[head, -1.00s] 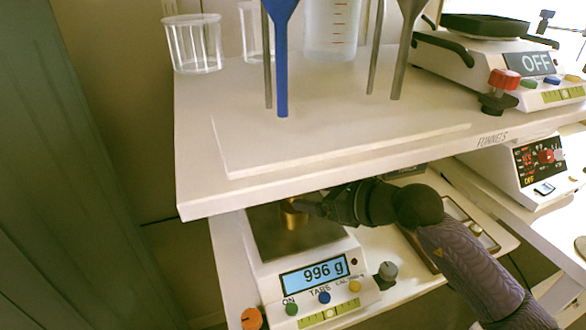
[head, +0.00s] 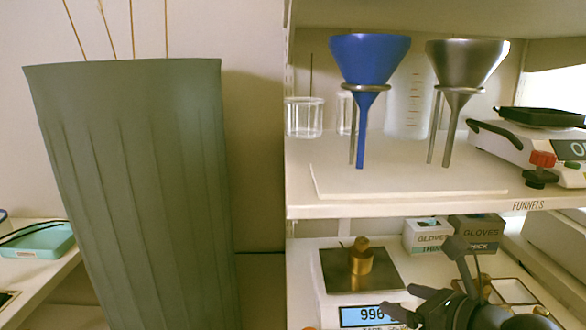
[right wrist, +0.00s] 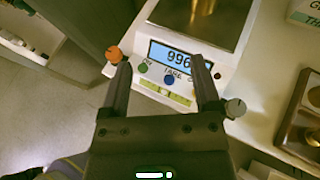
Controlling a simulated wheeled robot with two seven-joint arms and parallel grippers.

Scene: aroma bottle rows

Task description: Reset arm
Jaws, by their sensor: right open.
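My right gripper (head: 420,277) is open and empty at the lower right of the head view. It is in front of and to the right of the scale, apart from the brass weight (head: 360,262). The weight stands upright on the dark pan of the white scale (head: 340,288), whose display starts with 996. In the right wrist view the open fingers (right wrist: 160,63) spread in front of the scale's display (right wrist: 180,57), with nothing between them. My left gripper is not in view.
An upper shelf (head: 400,200) carries a blue funnel (head: 368,58), a metal funnel (head: 465,62) and clear beakers (head: 304,118). Glove boxes (head: 428,237) stand behind the scale. A tall grey-green ribbed container (head: 135,180) fills the left. A weight tray (head: 513,290) lies to the right.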

